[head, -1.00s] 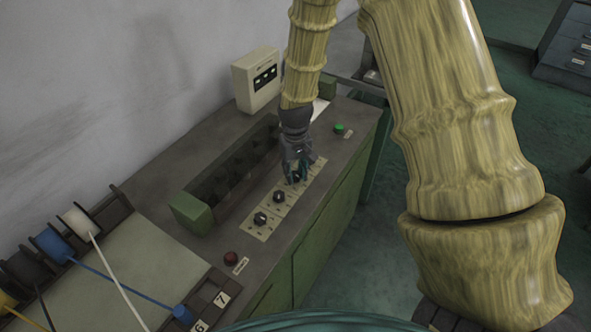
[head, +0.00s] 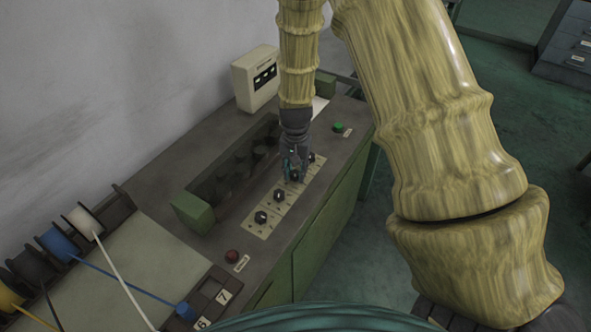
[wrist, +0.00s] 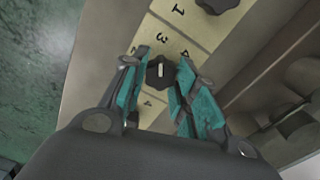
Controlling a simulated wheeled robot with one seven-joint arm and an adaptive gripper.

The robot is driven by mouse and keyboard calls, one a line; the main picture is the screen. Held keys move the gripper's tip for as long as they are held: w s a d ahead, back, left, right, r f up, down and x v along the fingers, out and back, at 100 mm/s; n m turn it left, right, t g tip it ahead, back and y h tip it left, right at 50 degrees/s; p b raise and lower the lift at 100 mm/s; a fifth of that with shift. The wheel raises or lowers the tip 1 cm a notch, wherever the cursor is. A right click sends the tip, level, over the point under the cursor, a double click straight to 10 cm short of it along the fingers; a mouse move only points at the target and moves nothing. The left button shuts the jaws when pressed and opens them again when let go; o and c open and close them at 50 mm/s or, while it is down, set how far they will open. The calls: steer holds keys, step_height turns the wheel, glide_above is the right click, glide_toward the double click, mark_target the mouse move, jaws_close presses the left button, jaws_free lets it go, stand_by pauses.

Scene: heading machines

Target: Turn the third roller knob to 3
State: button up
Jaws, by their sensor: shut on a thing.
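A pale panel strip (head: 270,222) with a row of dark knobs runs along the bench top. The two nearer knobs (head: 261,217) (head: 280,195) are clear of my gripper (head: 294,174). My gripper points down at the third knob from the near end and largely hides it in the head view. In the wrist view, my gripper (wrist: 158,80) is shut on this dark knob (wrist: 159,74), with a teal finger on each side. The knob's white mark runs nearly upright in the picture, towards a printed 3. Other numerals around it are partly hidden by the fingers.
Beyond my gripper is another knob (head: 312,158), then a green button (head: 338,127). A roller trough with a green end block (head: 192,213) lies left of the strip. A red button (head: 232,256) is nearer. A cream box (head: 256,78) stands behind.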

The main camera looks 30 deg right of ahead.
mark_target(296, 173)
stand_by(0.4)
steer(key=o, duration=1)
step_height(296, 173, up, 12)
stand_by(0.7)
